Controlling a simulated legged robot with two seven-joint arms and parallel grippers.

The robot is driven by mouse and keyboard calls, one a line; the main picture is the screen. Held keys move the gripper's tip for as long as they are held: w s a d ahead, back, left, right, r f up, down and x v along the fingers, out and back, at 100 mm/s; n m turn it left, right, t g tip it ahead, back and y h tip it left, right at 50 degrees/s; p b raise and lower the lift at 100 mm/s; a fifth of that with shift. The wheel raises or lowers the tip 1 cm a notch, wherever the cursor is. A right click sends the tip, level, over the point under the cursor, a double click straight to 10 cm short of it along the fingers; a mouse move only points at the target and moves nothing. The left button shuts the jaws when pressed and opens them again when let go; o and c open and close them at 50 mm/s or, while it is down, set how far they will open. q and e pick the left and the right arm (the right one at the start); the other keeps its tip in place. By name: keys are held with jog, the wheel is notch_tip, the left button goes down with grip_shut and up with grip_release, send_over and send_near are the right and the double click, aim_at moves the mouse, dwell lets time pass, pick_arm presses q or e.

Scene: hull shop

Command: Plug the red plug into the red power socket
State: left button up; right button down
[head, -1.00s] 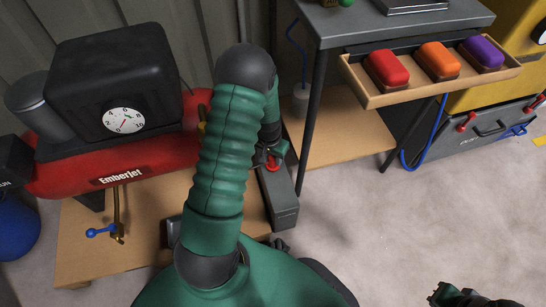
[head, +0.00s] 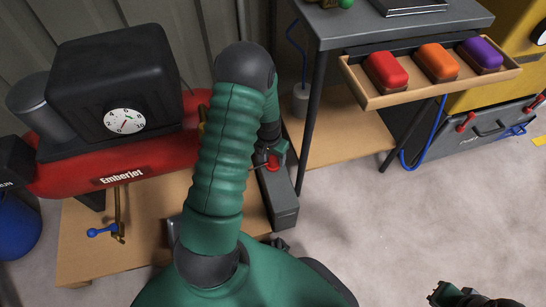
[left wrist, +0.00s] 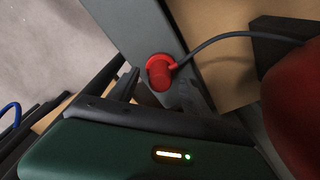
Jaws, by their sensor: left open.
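The red plug (left wrist: 158,72) sits at the red socket on the grey power strip (head: 283,207). In the left wrist view its dark cable leaves to the right, and plug and socket run together as one red shape, so how deep the plug sits cannot be told. In the head view a small red patch (head: 273,164) shows there, partly hidden by my arm. My left gripper (head: 270,155) is open beside the plug; in the left wrist view a dark finger is just left of it, apparently apart from it. My right gripper (head: 470,296) is partly in view at the bottom right.
A red EmberJet compressor (head: 120,165) stands on a wooden board (head: 150,225) at left. A grey table (head: 400,22) at right has an open drawer (head: 410,92) with red, orange and purple blocks. A blue cable (head: 408,158) hangs beneath.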

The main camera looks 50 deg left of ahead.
pick_arm(q)
notch_tip(320, 180, up, 15)
jog(key=s+p, duration=0.1)
jog(key=p, duration=0.6)
jog(key=shift+s+d+p, duration=0.25)
jog(key=shift+s+p, duration=0.1)
jog(key=shift+s, duration=0.05)
